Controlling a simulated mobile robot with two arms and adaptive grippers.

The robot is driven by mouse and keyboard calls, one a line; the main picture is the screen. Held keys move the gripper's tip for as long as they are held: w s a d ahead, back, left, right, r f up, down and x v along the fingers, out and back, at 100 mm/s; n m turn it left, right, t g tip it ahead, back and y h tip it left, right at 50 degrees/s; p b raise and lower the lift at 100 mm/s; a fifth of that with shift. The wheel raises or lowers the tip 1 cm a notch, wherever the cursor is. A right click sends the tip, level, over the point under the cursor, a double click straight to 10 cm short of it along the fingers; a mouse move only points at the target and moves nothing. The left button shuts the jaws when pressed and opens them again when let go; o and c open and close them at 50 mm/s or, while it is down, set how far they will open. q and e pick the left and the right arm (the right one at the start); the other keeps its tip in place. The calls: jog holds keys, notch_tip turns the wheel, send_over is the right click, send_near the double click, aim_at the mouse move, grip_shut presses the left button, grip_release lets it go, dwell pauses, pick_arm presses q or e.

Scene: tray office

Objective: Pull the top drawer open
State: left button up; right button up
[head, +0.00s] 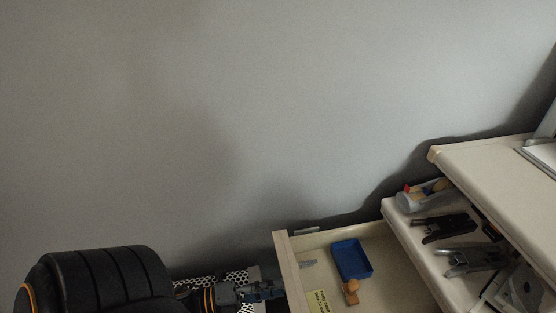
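A pale drawer (284,262) at the bottom, right of centre, stands pulled out, so its inside shows. In it lie a blue tray (352,259), a small wooden stamp-like piece (351,291) and a yellow note (318,301). My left gripper (272,290) is at the outer side of the drawer front, close to it. Its fingertips and any handle there are too small and dark to make out, so I cannot tell whether it grips. My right gripper is not in view.
A pale shelf (398,222) right of the drawer holds a clear cup (411,200), a black stapler (444,227) and a grey metal tool (470,259). A pale top surface (490,165) lies above. A perforated surface (236,277) is behind my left arm.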

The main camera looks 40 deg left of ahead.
pick_arm(q)
jog(key=v, duration=1)
jog(key=shift+s+a, duration=0.15)
jog(key=shift+s, duration=0.05)
